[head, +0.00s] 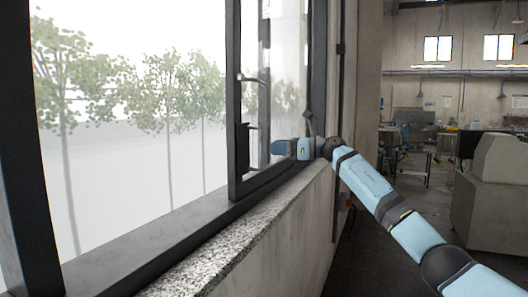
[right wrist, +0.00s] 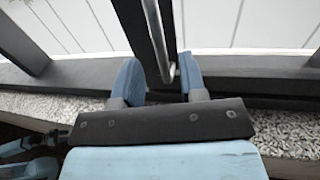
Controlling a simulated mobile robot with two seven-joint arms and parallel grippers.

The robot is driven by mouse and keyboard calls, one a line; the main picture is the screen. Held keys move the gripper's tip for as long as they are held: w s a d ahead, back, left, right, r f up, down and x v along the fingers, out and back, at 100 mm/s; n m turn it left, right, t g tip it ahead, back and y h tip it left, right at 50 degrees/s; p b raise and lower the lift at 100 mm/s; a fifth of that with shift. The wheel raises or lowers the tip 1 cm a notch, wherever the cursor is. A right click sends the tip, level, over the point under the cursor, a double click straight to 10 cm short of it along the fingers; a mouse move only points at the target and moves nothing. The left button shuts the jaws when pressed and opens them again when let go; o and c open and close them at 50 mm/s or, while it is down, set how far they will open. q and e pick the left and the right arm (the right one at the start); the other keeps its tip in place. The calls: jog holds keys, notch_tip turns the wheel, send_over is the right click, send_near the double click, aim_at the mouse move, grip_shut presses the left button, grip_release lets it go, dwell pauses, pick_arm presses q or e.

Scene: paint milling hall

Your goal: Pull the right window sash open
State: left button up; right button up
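The right window sash (head: 235,110) is a dark-framed glass pane above the granite sill. A slim upright bar handle (head: 267,115) stands off its near stile. My right gripper (head: 280,147) is beside the lower part of the sash, close to the handle. In the right wrist view its two blue fingers (right wrist: 158,78) are spread apart. The grey handle bar (right wrist: 157,35) and the dark sash stile (right wrist: 134,25) run into the view beyond and between the fingers, and a gap shows on each side of the bar. I cannot tell whether the sash is ajar. My left gripper is not in view.
The speckled granite sill (head: 235,245) runs along the wall below the window. A dark fixed post (head: 25,170) stands at the left. Machinery (head: 490,190) and benches fill the hall at the right, with open floor between them and the wall.

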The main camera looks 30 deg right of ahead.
jog(key=b+v, duration=0.1)
jog(key=v, duration=0.7)
jog(key=shift+s+d, duration=0.15)
